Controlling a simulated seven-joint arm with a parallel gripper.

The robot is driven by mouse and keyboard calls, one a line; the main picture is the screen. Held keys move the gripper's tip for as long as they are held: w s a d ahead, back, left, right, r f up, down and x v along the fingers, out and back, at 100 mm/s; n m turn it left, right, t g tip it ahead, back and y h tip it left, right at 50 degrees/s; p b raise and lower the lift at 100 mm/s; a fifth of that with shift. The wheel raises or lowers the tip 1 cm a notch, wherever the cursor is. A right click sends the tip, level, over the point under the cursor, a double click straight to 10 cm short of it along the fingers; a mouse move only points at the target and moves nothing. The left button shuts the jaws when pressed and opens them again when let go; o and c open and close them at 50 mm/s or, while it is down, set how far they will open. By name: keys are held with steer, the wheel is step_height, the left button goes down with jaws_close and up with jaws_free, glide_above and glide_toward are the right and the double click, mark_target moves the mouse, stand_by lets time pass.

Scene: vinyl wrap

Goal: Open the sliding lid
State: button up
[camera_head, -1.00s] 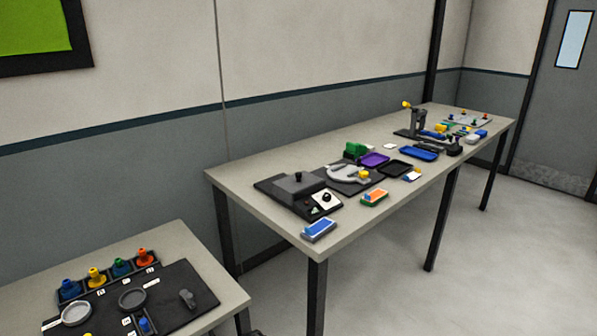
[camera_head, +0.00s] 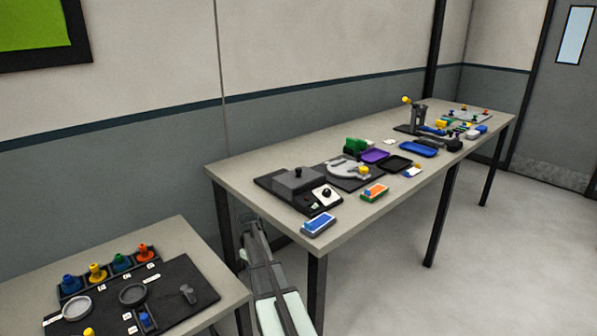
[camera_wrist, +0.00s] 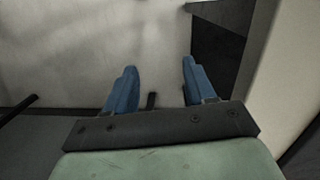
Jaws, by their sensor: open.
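A grey box with a flat top and a black knob (camera_head: 298,180) sits on a dark board at the near left end of the long table; it looks like the one with the sliding lid, and its lid looks closed. My gripper (camera_wrist: 157,78) shows in the wrist view with two blue fingers spread apart and nothing between them. The box is not recognisable in the wrist view. In the head view my arm rises between the two tables, below and left of the box and apart from it; the fingertips are not clear there.
The long table (camera_head: 240,165) also bears a white-topped switch block (camera_head: 326,196), a blue-and-white block (camera_head: 319,224), an orange-green block (camera_head: 374,192) and several trays. A nearer table at lower left holds a black board (camera_head: 180,275) with coloured knobs. Bare floor lies right.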

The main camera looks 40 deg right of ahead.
steer(key=w+a+r+n+t+h, duration=0.1)
steer(key=w+r+n+t, duration=0.15)
steer(key=w+r, duration=0.45)
steer(key=w+a+r+n+t+h, duration=0.1)
steer(key=w+r+n, duration=0.15)
steer(key=r, duration=0.75)
step_height(320, 180, up, 25)
steer(key=m+g+y, duration=0.2)
steer(key=m+y, duration=0.1)
steer(key=m, duration=0.9)
glide_above(298, 179)
steer(key=w+d, duration=0.2)
steer(key=f, duration=1.2)
steer(key=shift+s+a+f, duration=0.2)
steer(key=shift+f, duration=0.1)
jaws_close()
